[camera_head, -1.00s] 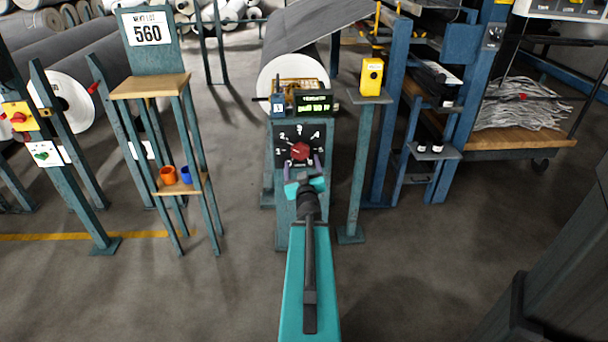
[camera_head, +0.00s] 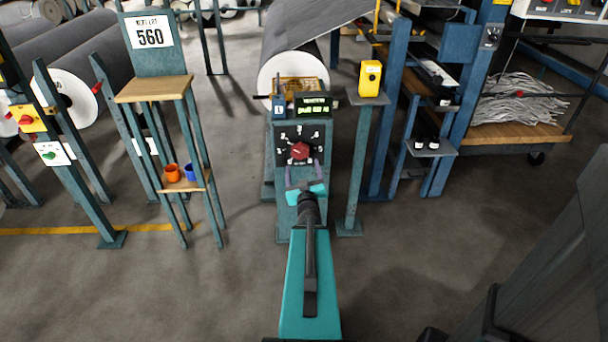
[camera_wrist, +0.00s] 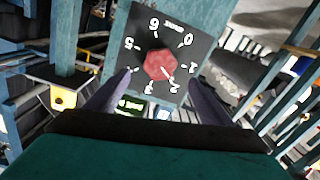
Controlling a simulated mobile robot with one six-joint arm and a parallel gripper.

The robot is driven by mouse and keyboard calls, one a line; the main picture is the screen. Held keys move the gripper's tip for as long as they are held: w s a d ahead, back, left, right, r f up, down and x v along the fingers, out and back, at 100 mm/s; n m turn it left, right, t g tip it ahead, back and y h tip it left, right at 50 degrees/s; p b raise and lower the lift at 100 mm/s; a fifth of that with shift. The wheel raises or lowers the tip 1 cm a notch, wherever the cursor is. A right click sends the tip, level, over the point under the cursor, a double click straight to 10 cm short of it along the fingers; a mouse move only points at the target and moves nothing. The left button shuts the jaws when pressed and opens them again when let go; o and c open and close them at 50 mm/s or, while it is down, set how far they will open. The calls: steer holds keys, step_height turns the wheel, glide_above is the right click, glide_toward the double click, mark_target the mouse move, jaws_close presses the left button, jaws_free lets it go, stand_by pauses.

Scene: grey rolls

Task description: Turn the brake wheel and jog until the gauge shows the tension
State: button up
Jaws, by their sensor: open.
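The red brake wheel (camera_head: 299,151) is a knob on a black dial plate numbered around it, on the front of a blue-green stand. In the wrist view the red wheel (camera_wrist: 160,66) has a white mark directed toward the lower right, near the 2. My gripper (camera_head: 304,170) is open in front of the dial, just below the wheel. Its purple fingers (camera_wrist: 160,75) appear either side of the wheel in the wrist view; contact cannot be told. A gauge display (camera_head: 313,104) with green characters, too small to read, sits above the dial.
A yellow box (camera_head: 370,76) stands on a post right of the dial. A sign (camera_head: 149,32) reading 560 stands above a wooden-topped stand with an orange cup (camera_head: 172,173) and a blue cup (camera_head: 189,172). Grey rolls lie behind. The front floor is clear.

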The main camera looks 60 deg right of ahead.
steer(key=shift+p+v, duration=2.3)
steer(key=shift+p, duration=1.2)
